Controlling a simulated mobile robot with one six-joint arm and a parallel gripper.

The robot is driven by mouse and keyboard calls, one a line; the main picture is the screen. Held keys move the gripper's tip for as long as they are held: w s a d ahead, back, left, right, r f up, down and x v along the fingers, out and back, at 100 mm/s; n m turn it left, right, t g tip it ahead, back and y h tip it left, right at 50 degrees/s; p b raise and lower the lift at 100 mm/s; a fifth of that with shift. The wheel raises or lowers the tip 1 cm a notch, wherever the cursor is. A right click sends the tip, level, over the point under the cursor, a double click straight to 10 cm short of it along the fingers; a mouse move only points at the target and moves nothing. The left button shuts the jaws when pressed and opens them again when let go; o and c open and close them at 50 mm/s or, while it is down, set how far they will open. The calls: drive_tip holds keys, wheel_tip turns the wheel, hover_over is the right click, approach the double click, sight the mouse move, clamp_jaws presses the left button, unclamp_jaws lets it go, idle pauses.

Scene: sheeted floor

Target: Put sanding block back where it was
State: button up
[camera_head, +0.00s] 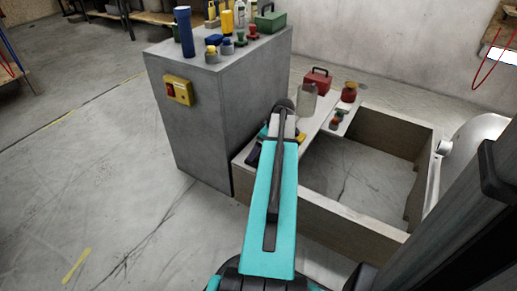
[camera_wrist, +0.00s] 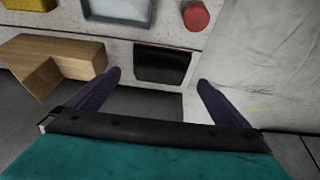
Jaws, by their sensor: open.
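My gripper (camera_wrist: 160,92) is open, with its two dark fingers spread and nothing visible between their tips. In the wrist view a dark, square-faced block (camera_wrist: 162,66) lies just beyond the fingertips, on the pale board (camera_wrist: 215,62). It may be the sanding block, but I cannot tell for certain. The fingers do not appear to touch it. In the head view my gripper is mostly hidden behind my arm, at the near end of the white board (camera_head: 318,115) beside the grey cabinet. The block cannot be made out there.
A light wooden piece (camera_wrist: 65,58) is left of the fingers. A red round object (camera_wrist: 195,15) and a grey-faced container (camera_wrist: 118,9) are beyond. The grey cabinet (camera_head: 185,125) carries several items. A red toolbox (camera_head: 318,80) stands on the board. Open floor lies left.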

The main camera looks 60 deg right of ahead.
drive_tip(key=p+v, duration=0.2)
drive_tip(key=v, duration=0.5)
drive_tip(key=shift+a, duration=0.1)
idle(0.6)
drive_tip(key=w+a+f+g+y+p, duration=0.15)
drive_tip(key=w+a+p, duration=0.3)
drive_tip(key=a, duration=0.65)
drive_tip(key=w+a+f+g+y+p, duration=0.1)
drive_tip(key=w+a+f+g+p, duration=0.15)
drive_tip(key=a+p, duration=0.6)
drive_tip(key=w+a+f+g+y+p, duration=0.1)
drive_tip(key=w+a+f+p, duration=0.2)
drive_tip(key=a, duration=1.1)
drive_tip(key=s+a+f+g+h+p, duration=0.1)
drive_tip(key=s+a+g+p, duration=0.35)
drive_tip(key=a, duration=1.05)
drive_tip(key=s+a+r+h+p, duration=0.1)
drive_tip(key=s+a+h+p, duration=0.1)
drive_tip(key=s+a+p, duration=0.7)
drive_tip(key=shift+s+a+r, duration=0.25)
drive_tip(key=shift+s+a, duration=0.15)
drive_tip(key=shift+s, duration=1.3)
